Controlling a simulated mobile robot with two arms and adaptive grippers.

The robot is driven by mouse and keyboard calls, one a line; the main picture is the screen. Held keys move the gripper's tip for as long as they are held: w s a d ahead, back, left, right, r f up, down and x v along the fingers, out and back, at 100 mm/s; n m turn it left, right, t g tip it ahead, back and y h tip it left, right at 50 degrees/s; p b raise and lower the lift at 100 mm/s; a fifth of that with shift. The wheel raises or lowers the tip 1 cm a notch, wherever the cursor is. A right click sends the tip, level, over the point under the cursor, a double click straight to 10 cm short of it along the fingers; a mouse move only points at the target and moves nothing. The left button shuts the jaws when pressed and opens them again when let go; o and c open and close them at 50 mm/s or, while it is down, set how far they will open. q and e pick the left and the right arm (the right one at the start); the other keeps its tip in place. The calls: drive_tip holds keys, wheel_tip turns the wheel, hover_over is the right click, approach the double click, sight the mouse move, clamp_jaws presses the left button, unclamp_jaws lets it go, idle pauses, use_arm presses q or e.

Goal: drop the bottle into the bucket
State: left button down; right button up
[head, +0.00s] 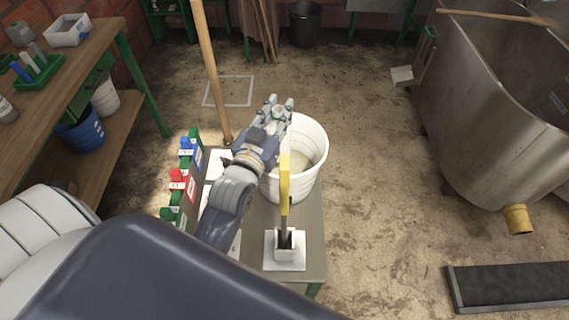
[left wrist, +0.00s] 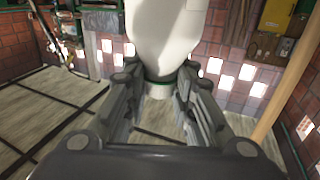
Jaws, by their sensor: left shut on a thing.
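The white bucket (head: 314,172) stands upright on the narrow grey bench, with its open top facing up. My left gripper (head: 278,106) is at the bucket's far left rim in the head view, overlapping it in the picture; its exact height is unclear. In the left wrist view its fingers (left wrist: 160,100) are shut on a white bottle (left wrist: 165,35) with a green band near its lower, narrow end. The bottle's wide part rises above the fingers. In the head view the bottle is mostly hidden. My right gripper is not in view.
A yellow-handled lever (head: 285,180) stands in front of the bucket. Red, blue and green items (head: 178,180) line the bench's left edge. A wooden pole (head: 211,70) rises behind. A large steel tank (head: 490,110) stands right; floor between is clear.

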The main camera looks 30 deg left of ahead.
use_arm(q)
drive_tip(key=c, duration=1.3)
unclamp_jaws()
drive_tip(key=shift+r, duration=0.1)
drive_tip(key=shift+c, duration=0.2)
drive_tip(key=shift+o, duration=0.3)
drive_tip(key=s+d, duration=0.1)
drive_tip(key=s, duration=1.1)
drive_tip(key=shift+d, duration=0.1)
